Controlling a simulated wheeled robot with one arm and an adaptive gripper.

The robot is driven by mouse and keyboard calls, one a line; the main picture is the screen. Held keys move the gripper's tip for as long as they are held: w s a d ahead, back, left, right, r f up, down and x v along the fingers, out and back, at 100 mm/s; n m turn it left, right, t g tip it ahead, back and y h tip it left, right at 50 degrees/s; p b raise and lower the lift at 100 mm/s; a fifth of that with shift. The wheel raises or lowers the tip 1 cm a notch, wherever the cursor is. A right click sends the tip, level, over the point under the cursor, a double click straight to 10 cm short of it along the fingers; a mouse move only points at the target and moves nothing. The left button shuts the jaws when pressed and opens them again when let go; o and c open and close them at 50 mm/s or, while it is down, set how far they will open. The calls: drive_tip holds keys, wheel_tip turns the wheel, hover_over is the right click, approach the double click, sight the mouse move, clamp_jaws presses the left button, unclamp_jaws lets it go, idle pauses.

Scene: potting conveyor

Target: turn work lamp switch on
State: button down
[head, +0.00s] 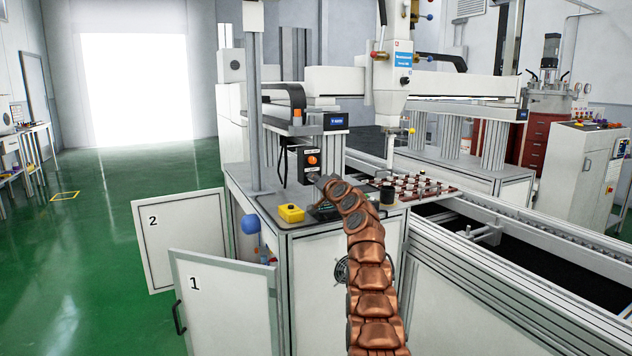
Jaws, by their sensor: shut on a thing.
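My copper-coloured arm rises from the bottom and bends left over the corner of the workbench. A black control box (309,165) with an orange knob and small labels stands upright on the bench, above my gripper in the picture. A yellow box (291,213) with a dark button sits just left of my gripper. I cannot read which control is the work lamp switch.
Cabinet doors marked 1 (225,315) and 2 (180,238) stand open at the front left. A tray of dark red parts (420,187) and a small black cup (387,194) lie to the right. A white dispensing head (391,80) hangs above. The green floor is clear at left.

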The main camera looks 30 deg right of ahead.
drive_tip(key=c, duration=1.2)
unclamp_jaws()
drive_tip(key=shift+s, duration=0.1)
drive_tip(key=shift+s+d+r, duration=0.1)
drive_tip(key=shift+s+d, duration=0.05)
drive_tip(key=shift+s, duration=0.7)
drive_tip(key=shift+s+a, duration=0.3)
drive_tip(key=shift+s, duration=0.1)
drive_tip(key=shift+s+d, duration=0.1)
drive_tip(key=shift+s, duration=0.45)
drive_tip(key=shift+s+a, duration=0.15)
drive_tip(key=shift+s, duration=0.75)
drive_tip(key=shift+s+a, duration=0.1)
drive_tip(key=shift+s, duration=0.8)
